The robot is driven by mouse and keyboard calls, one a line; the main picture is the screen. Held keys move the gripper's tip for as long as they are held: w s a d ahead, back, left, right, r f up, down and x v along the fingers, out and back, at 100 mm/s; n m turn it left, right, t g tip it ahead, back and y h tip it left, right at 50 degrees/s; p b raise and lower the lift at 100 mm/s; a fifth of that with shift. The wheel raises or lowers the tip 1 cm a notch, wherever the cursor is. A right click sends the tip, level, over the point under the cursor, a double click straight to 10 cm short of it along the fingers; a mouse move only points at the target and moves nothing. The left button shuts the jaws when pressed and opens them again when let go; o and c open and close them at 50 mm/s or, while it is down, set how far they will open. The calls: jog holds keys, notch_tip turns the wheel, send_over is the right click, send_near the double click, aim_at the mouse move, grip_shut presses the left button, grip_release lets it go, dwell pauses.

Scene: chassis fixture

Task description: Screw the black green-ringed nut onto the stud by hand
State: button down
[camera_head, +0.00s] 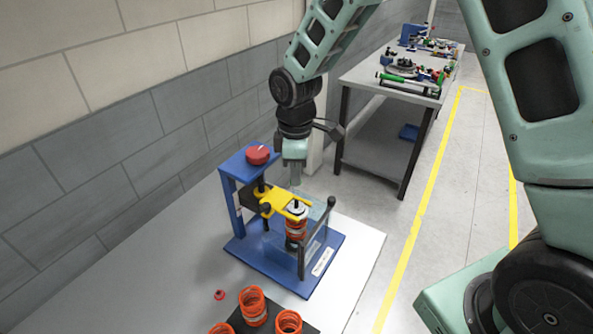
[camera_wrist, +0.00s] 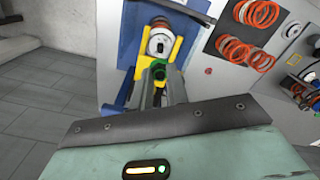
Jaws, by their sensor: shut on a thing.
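My gripper (camera_head: 299,184) points down above the spring fixture in the head view. In the wrist view my gripper (camera_wrist: 160,80) is shut on the black green-ringed nut (camera_wrist: 159,69), whose green ring shows between the fingers. In the head view the fingers hide the nut. The stud (camera_wrist: 160,46) rises from the pale cap on an orange spring (camera_head: 296,231), held by a yellow clamp (camera_head: 273,198). In the wrist view the nut appears beside the stud, nearer the camera; I cannot tell the exact height gap.
The blue fixture base (camera_head: 322,270) carries a post with a red knob (camera_head: 257,155) and a dark upright bar (camera_head: 303,253). Loose orange springs (camera_head: 253,307) and a small red part (camera_head: 219,294) lie in front. A cluttered bench (camera_head: 385,82) stands behind.

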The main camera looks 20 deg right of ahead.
jog(key=shift+f+b, duration=1.75)
jog(key=shift+f, duration=0.6)
jog(key=shift+f, duration=0.2)
jog(key=shift+f+b, duration=0.45)
jog(key=shift+f, duration=0.05)
jog(key=shift+f, duration=0.1)
jog(key=shift+s+f+b, duration=0.1)
jog(key=shift+f+b, duration=0.2)
jog(key=shift+f, duration=0.1)
